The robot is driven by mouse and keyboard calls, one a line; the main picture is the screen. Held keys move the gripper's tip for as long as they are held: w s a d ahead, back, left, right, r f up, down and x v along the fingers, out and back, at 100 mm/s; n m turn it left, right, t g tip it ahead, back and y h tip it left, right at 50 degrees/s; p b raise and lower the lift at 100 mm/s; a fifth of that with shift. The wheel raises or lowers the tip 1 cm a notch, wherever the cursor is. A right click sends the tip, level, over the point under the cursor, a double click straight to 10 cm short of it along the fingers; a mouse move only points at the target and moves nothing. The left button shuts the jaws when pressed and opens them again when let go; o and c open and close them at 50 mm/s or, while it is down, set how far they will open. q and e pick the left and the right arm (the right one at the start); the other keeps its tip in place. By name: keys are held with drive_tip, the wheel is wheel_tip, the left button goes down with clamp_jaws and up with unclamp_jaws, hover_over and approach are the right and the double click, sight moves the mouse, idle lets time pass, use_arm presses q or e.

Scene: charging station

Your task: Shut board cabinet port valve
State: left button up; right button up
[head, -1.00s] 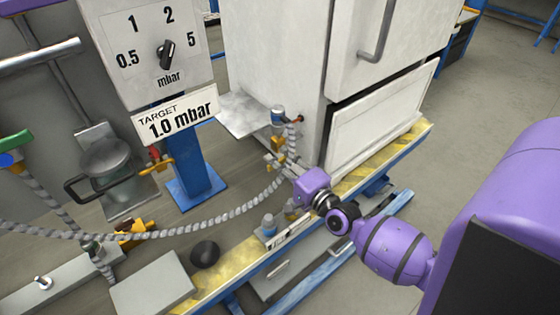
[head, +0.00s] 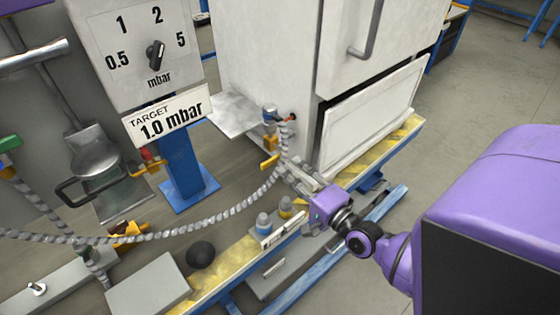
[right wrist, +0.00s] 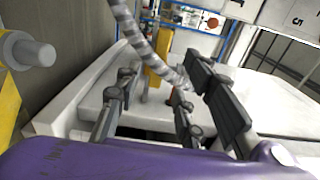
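The white board cabinet (head: 270,60) stands at the back in the head view. A grey-blue fitting (head: 270,113) and the port valve with its yellow handle (head: 269,161) sit by its left side, where a grey braided hose (head: 215,220) hangs down. My right gripper (head: 298,176) is just below and right of the handle. In the right wrist view its fingers (right wrist: 160,98) are apart with nothing gripped. The yellow part (right wrist: 156,62) and the hose (right wrist: 140,40) show beyond the fingertips; contact cannot be told. My left gripper is out of view.
Two small capped bottles (head: 263,223) stand by a label holder below the gripper. A black ball-shaped knob (head: 201,254) is further left. A dial panel (head: 145,60) reads a 1.0 mbar target.

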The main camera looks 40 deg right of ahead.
drive_tip(key=s, duration=0.4)
drive_tip(key=shift+d, duration=0.15)
idle(0.4)
